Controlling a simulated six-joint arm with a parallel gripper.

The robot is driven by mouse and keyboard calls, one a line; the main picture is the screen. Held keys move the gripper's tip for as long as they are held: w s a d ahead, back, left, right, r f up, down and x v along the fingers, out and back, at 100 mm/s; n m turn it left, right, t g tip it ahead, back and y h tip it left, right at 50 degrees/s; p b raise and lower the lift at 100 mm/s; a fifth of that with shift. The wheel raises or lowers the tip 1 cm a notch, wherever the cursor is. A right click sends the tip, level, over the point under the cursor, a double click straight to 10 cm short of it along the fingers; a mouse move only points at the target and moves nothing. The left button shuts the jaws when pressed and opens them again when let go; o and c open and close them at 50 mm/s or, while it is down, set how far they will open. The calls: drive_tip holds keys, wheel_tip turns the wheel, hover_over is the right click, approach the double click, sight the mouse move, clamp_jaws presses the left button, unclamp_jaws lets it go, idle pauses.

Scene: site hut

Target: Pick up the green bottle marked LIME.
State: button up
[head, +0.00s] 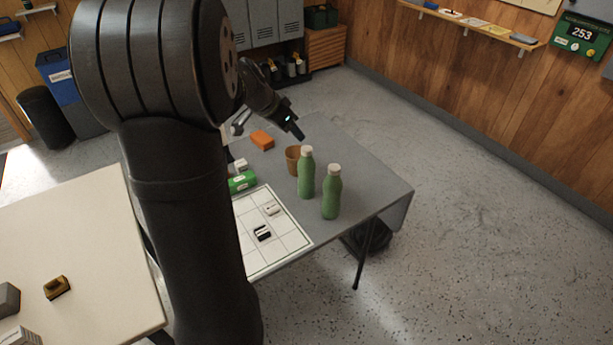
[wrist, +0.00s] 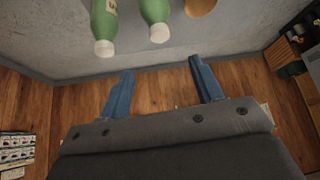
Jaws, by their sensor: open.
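Two green bottles with pale caps stand upright on the grey table (head: 352,165). The left bottle (head: 306,178) is beside a brown cup (head: 292,160); the right bottle (head: 331,195) is closer to the table's right edge. In the wrist view both are cut off at the top: one bottle (wrist: 104,24) with a scrap of pale label, the other (wrist: 155,12) nearer the cup (wrist: 201,6). No marking is readable, so I cannot tell which is LIME. My gripper (head: 268,130) is open and empty, above the table's far side, apart from both bottles; its fingers also show in the wrist view (wrist: 161,70).
A white gridded board (head: 285,238) with small blocks lies left of the bottles. A green box (head: 241,182) and an orange block (head: 262,140) are farther back. A pale table (head: 90,240) stands at left. The grey table's right end is clear.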

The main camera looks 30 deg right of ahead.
sight(305, 149)
drive_tip(key=x, duration=1)
drive_tip(key=shift+s+f, duration=0.1)
drive_tip(key=shift+f, duration=0.05)
drive_tip(key=shift+a+x, duration=0.2)
drive_tip(key=shift+x, duration=2.5)
drive_tip(key=shift+f, duration=0.1)
clamp_jaws()
